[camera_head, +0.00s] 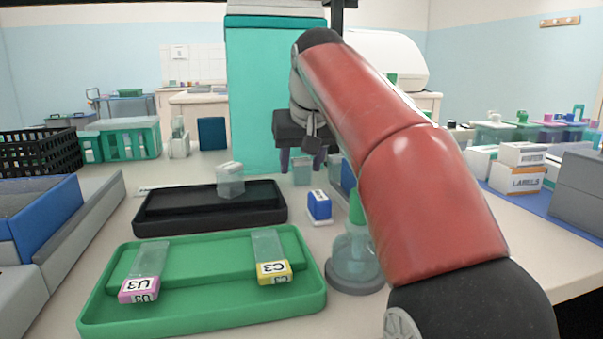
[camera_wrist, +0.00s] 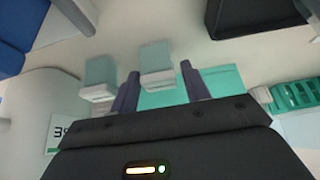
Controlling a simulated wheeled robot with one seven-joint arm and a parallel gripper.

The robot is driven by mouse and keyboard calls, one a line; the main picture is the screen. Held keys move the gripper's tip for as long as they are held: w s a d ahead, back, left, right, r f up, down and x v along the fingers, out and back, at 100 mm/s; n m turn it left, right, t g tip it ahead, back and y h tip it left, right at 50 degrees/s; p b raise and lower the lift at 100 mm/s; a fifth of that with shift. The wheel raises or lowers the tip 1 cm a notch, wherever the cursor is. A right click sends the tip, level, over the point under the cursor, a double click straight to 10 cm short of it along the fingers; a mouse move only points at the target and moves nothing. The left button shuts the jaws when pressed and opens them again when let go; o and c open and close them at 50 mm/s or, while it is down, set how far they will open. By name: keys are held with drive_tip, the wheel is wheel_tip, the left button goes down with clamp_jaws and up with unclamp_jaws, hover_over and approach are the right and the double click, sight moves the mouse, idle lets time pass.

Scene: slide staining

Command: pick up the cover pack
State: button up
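My gripper (camera_head: 302,164) points down at the back of the bench with its two dark fingers apart. In the wrist view, a small pale-teal translucent pack with a white end (camera_wrist: 156,60) lines up with the gap between the fingers. It also shows in the head view (camera_head: 302,174), just below the fingers. I cannot tell whether the fingers touch it. A similar pack (camera_wrist: 100,72) stands beside it, outside the left finger in the wrist view. No readable label tells which one is the cover pack.
A black tray (camera_head: 150,224) with a clear box (camera_head: 230,182) lies front left of my gripper. A green tray (camera_head: 100,318) holds slides U3 and C3. A small blue-and-white box (camera_head: 319,206) and a green-topped bottle (camera_head: 354,255) stand nearby.

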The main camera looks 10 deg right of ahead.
drive_tip(key=c, duration=0.7)
drive_tip(key=shift+r, duration=0.1)
drive_tip(key=shift+c, duration=0.2)
